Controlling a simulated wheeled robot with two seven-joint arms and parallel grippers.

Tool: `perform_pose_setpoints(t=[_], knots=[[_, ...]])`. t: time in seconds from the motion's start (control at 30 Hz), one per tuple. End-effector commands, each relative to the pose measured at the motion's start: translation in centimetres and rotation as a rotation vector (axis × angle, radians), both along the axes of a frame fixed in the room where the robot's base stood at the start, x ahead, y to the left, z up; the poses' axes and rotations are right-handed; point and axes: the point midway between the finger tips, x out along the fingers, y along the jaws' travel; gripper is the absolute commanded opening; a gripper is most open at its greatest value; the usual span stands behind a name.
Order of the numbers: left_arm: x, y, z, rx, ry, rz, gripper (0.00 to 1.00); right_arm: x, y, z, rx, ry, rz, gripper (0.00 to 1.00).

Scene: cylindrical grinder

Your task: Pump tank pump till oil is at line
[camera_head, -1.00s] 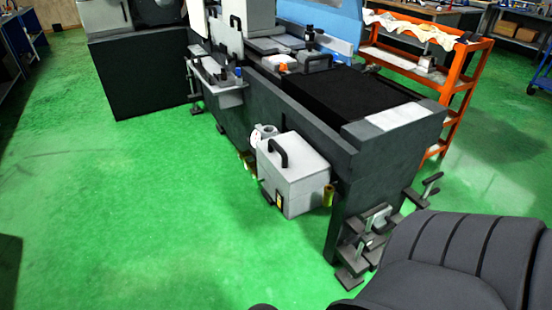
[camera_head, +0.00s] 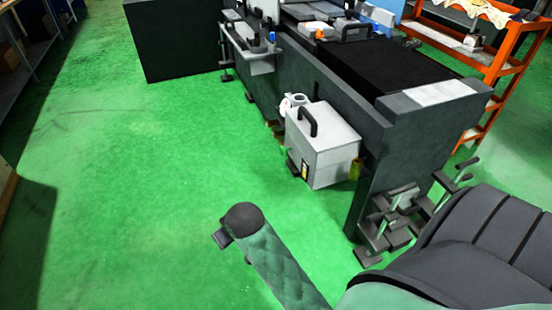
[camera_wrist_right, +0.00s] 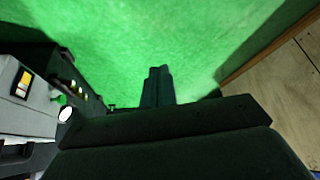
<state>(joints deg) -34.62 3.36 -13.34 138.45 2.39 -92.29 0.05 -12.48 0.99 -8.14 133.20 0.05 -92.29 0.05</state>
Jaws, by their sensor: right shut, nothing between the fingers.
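The light grey tank (camera_head: 325,140) stands on the floor against the long side of the dark grinder. It has a black handle (camera_head: 308,119) on top and a small yellow-and-black marked panel (camera_head: 304,171) low on its front. A small light grey round fitting (camera_head: 292,102) sits beside its far end. No oil level or line can be read. In the wrist view, the tank (camera_wrist_right: 28,115) is at the left edge. My right gripper (camera_wrist_right: 158,71) is shut and empty over bare floor, apart from the tank. My left gripper is out of view.
The grinder bed (camera_head: 400,70) rises behind the tank. Pedal-like metal parts (camera_head: 395,215) stand by its near end. A black ribbed shape (camera_head: 480,235) fills the lower right. An orange shelf rack (camera_head: 500,60) is beyond. Green floor (camera_head: 130,190) left of the tank is clear.

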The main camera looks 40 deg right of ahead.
Motion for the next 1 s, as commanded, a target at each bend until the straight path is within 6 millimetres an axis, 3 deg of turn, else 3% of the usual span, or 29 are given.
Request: perform_pose_setpoints(t=[0.03, 0.27, 0.6, 0.8, 1.0], knots=[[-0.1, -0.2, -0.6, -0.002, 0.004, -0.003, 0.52, 1.8, -0.8, -0.5, -0.019, -0.007, -0.022, 0.00], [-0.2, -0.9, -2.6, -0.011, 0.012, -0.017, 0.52, 9.3, -5.7, -2.2, -0.152, -0.031, -0.147, 0.00], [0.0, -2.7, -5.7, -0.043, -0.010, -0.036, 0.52, 19.6, -16.1, -5.8, -0.488, -0.049, -0.372, 0.00], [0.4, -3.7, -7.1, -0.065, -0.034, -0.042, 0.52, 22.8, -21.6, -8.2, -0.728, -0.038, -0.444, 0.00], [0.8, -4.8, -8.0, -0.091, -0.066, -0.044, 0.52, 24.0, -25.5, -11.3, -0.979, -0.016, -0.437, 0.00]])
